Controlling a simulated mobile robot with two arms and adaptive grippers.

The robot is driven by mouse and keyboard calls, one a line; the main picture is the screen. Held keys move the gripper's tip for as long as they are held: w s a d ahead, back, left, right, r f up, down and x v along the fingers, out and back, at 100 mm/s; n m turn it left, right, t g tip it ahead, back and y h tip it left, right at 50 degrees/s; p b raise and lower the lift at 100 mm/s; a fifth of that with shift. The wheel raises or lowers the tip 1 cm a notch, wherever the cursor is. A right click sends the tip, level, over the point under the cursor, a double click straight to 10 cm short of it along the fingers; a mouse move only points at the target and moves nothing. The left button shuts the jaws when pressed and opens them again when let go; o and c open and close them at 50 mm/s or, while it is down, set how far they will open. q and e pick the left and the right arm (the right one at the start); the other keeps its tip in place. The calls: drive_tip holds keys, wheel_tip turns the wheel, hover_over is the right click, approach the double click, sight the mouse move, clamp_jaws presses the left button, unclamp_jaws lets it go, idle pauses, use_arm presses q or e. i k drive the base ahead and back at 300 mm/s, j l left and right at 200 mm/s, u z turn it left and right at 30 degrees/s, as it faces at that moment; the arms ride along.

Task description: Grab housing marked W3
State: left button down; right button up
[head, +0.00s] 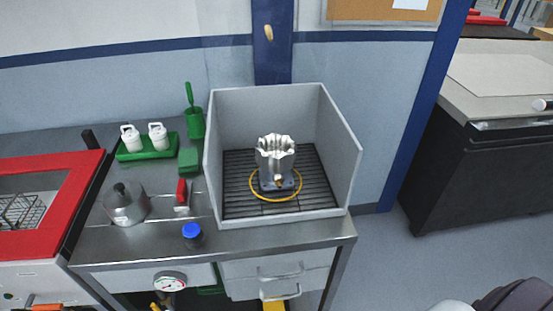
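A silver machined housing (276,152) with a scalloped top stands upright in the grey open-fronted enclosure (342,190). It sits on a grey-blue base on the black slatted floor (236,198), and a yellow ring (262,197) lies around that base. A second, rounded metal part (125,205) with a dark opening on top sits on the steel counter at the left. No W3 marking is legible on either piece. Neither of my grippers shows in this view.
The steel counter (270,241) also holds a blue-capped jar (192,235), a red-handled device (181,195) and white bottles on a green tray (147,147). A red-framed machine (72,195) is at the left. Open floor (385,262) lies right, before a dark cabinet (470,170).

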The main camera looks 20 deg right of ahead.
sight(276, 165)
drive_tip(key=l+z, duration=0.25)
drive_tip(key=z, duration=0.2)
drive_tip(key=i+l+z, duration=0.1)
drive_tip(key=z, duration=0.3)
drive_tip(key=i+l+z, duration=0.1)
drive_tip(key=l+z, duration=0.2)
drive_tip(key=z, duration=0.15)
drive_tip(key=i+l+z, duration=0.15)
drive_tip(key=z, duration=0.3)
drive_tip(key=i+l+z, duration=0.35)
drive_tip(key=i+z, duration=0.2)
drive_tip(key=z, duration=0.15)
drive_tip(key=i+u, duration=0.15)
drive_tip(key=u, duration=0.2)
drive_tip(key=i+l+u, duration=0.1)
drive_tip(key=u, duration=0.25)
drive_tip(key=i+l+u, duration=0.1)
drive_tip(key=i+u, duration=0.35)
drive_tip(key=u, duration=0.75)
drive_tip(key=i+l+u, duration=0.1)
drive_tip(key=u, duration=0.35)
drive_tip(key=l+u, duration=0.1)
drive_tip(key=u, duration=0.35)
drive_tip(key=i+l+u, duration=0.1)
drive_tip(key=u, duration=0.3)
drive_tip(key=l+u, duration=0.1)
drive_tip(key=u, duration=0.35)
